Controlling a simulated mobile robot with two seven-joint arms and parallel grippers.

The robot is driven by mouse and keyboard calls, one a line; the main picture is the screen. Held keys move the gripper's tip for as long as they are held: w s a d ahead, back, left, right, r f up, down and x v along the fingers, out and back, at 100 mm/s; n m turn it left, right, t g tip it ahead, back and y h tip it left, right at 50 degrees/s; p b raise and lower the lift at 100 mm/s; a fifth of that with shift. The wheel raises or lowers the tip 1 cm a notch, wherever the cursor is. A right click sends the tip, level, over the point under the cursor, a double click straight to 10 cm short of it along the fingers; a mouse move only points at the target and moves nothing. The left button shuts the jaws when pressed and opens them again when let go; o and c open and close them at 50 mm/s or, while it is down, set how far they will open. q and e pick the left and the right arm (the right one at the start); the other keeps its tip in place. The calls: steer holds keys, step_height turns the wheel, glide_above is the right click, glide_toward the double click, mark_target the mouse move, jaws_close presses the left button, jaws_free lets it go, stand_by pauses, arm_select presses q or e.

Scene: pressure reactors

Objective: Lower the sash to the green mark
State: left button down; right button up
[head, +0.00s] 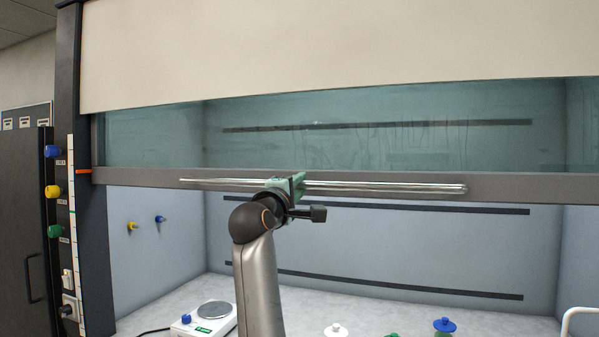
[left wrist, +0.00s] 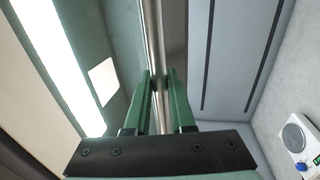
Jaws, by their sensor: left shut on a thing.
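The sash is a tinted glass pane (head: 400,145) with a grey bottom rail (head: 530,190) and a long silver handle bar (head: 400,187). My left gripper (head: 291,184) is shut on the handle bar, left of its middle. In the left wrist view the green fingers (left wrist: 159,78) stand on either side of the bar (left wrist: 154,40). A white scale strip (head: 74,230) runs down the left post. An orange pointer (head: 83,171) at the rail's left end is on the upper part of the strip. My right gripper is not in view.
Below the rail the hood opening is clear down to the worktop. A white hotplate (head: 207,318) stands inside at left, with blue-capped (head: 444,325) and white-capped (head: 335,330) items to its right. Blue, yellow and green knobs (head: 55,231) are on the left post.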

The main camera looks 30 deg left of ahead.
arm_select(q)
step_height(320, 180, down, 13)
steer(key=b, duration=0.4)
steer(key=shift+b, duration=0.35)
steer(key=c, duration=0.8)
jaws_free()
steer(key=shift+o, duration=0.2)
steer(key=b+v, duration=0.1)
steer(key=v, duration=1.1)
steer(key=shift+s+b, duration=0.25)
steer(key=shift+b, duration=0.15)
steer(key=shift+f, duration=0.1)
